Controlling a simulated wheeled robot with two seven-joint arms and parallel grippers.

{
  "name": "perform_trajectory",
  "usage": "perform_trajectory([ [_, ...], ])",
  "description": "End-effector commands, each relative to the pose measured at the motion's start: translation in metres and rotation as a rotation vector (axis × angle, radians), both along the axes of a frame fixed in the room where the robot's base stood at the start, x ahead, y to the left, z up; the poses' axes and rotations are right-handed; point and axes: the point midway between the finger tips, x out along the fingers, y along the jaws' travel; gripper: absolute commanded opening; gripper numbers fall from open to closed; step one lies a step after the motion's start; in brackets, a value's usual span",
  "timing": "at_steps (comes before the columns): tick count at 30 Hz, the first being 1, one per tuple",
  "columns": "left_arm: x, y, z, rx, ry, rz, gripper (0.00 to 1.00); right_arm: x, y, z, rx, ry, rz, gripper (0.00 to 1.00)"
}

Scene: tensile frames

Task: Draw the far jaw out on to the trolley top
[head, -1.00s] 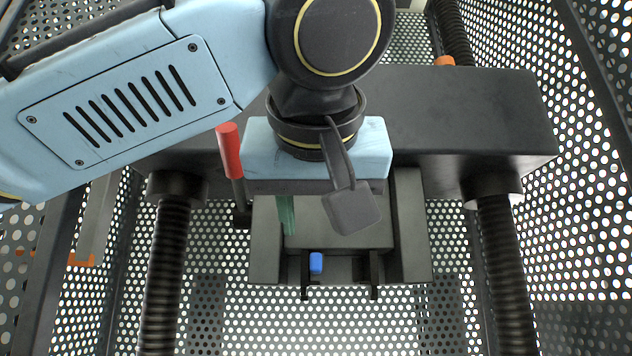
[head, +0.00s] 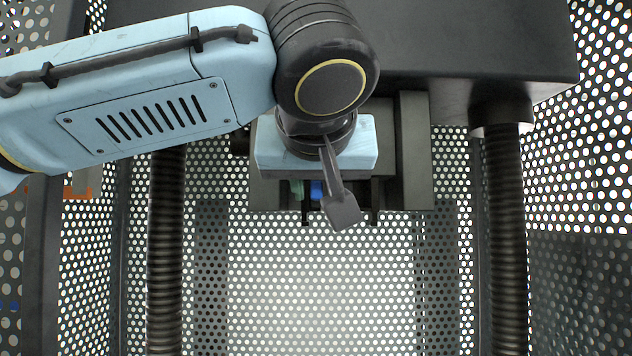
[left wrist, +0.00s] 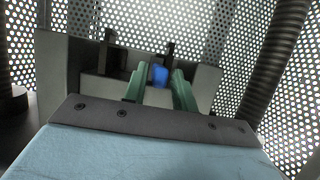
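My left gripper (head: 317,190) is inside the front of the dark grip housing (head: 415,150) of the tensile frame. In the left wrist view its two green fingers (left wrist: 159,92) stand apart, with a small blue block (left wrist: 159,75) between or just beyond their tips. Gaps show between block and fingers. In the head view the blue block (head: 317,189) shows just right of one green finger; the other finger is hidden. Two dark prongs stick out of the housing, one (left wrist: 168,50) behind the block. I cannot tell which part is the far jaw. The trolley top and my right gripper are not in view.
A wide dark crosshead (head: 470,45) spans the top. Ribbed columns stand at left (head: 166,260) and right (head: 503,240). Perforated panels (head: 320,290) enclose the space. The space below the housing is open in the head view.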

Motion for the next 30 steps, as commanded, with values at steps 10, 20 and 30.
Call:
perform_trajectory([
  [10,0.0,0.0,0.002,-0.001,-0.003,-0.001,0.0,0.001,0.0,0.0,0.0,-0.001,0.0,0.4],
  [20,-0.012,0.0,0.001,-0.001,-0.004,-0.001,0.0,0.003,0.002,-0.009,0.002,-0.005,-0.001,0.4],
  [30,-0.029,-0.001,0.001,-0.001,-0.004,-0.002,0.0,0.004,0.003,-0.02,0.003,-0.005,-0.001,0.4],
])
